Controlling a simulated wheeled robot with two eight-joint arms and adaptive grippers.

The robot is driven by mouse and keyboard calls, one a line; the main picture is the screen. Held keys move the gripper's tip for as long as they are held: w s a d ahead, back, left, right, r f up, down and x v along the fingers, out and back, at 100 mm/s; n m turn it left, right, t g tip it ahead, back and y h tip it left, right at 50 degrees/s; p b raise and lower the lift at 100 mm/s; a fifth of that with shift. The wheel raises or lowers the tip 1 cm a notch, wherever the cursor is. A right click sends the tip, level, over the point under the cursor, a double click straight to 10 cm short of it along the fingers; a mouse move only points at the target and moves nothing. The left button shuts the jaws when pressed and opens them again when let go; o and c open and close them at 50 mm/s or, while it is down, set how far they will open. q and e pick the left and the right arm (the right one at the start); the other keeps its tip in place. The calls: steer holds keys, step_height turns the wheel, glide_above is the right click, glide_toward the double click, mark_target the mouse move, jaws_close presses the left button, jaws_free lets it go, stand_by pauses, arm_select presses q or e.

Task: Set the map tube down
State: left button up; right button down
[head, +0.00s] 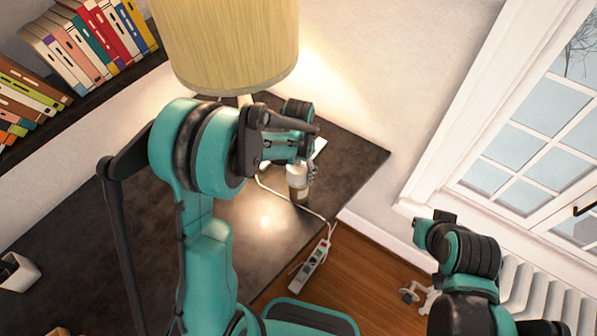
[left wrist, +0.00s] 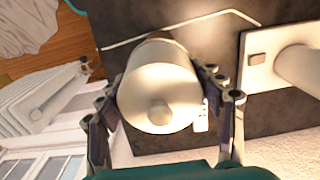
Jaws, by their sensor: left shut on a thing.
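The map tube (head: 297,184) is a pale-capped cylinder with a darker lower part, near the right end of the dark desk (head: 350,155). My left gripper (head: 309,170) is around its upper part. In the left wrist view the tube's white round end (left wrist: 160,95) with a small knob faces the camera, between the two fingers of my left gripper (left wrist: 163,98), which is shut on it. The tube looks roughly upright. Whether its lower end touches the desk is hidden. My right arm shows at the lower right, but I cannot make out its gripper.
A lamp with a yellowish shade (head: 230,45) stands beside my left arm; its pale base (left wrist: 258,60) is close to the tube. A white cable (head: 312,211) runs past the tube to a power strip (head: 313,262). Books (head: 85,50) fill the shelf. The desk's left part looks mostly clear.

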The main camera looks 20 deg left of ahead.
arm_select(q)
steer(key=shift+r, duration=0.1)
steer(key=shift+s, duration=0.1)
steer(key=o, duration=1.5)
